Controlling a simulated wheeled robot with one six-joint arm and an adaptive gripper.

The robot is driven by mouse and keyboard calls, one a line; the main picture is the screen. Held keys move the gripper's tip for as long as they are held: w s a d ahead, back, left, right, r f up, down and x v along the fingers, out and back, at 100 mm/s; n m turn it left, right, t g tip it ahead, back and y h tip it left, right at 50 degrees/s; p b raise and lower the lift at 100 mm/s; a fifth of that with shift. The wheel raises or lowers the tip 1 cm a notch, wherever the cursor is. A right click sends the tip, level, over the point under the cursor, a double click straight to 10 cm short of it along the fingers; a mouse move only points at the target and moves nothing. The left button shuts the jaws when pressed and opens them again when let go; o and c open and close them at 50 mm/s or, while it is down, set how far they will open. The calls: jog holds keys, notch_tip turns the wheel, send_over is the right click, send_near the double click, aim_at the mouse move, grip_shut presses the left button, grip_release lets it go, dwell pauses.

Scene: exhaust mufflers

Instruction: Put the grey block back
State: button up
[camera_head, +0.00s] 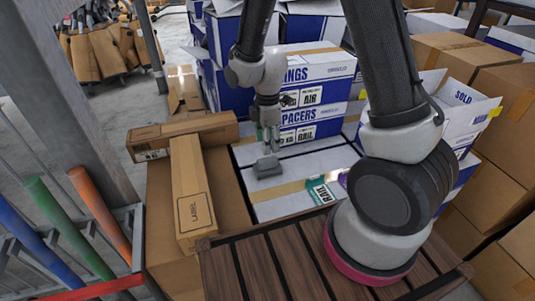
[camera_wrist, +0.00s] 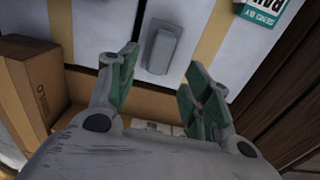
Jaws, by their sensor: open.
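The grey block (camera_head: 267,167) lies on a white box top (camera_head: 290,173) in the head view, just below my gripper (camera_head: 266,140). In the wrist view the grey block (camera_wrist: 161,49) lies on the white surface beyond the fingertips, between their lines and a little nearer the left finger. My gripper (camera_wrist: 160,72) is open, with its two green-padded fingers spread and nothing between them. The fingers look apart from the block; the exact height above it is hard to tell.
Long brown cartons (camera_head: 190,195) lie left of the white box. Blue-and-white boxes (camera_head: 318,75) stack behind my gripper. A green-and-white label (camera_head: 320,191) is right of the block. Brown cartons (camera_head: 505,100) stand at right. A rack with coloured tubes (camera_head: 100,215) is at left.

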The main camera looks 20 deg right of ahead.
jog(key=s+d+r+m+t, duration=0.1)
jog(key=s+d+r+m, duration=0.15)
jog(key=r, duration=0.45)
jog(key=s+d+r+m+t, duration=0.1)
jog(key=s+d+r+m, duration=0.1)
jog(key=d+r+m, duration=0.3)
jog(key=s+d+r+m, duration=0.2)
jog(key=r, duration=0.6)
jog(key=s+d+r+m+t, duration=0.1)
jog(key=s+d+r+m, duration=0.1)
jog(key=s, duration=0.4)
jog(key=s+d+r+m+t, duration=0.1)
jog(key=s+d+r+m, duration=0.2)
jog(key=s+r+m, duration=0.2)
jog(key=shift+s+d+r+m, duration=0.2)
jog(key=shift+s+m, duration=0.55)
jog(key=shift+s, duration=0.05)
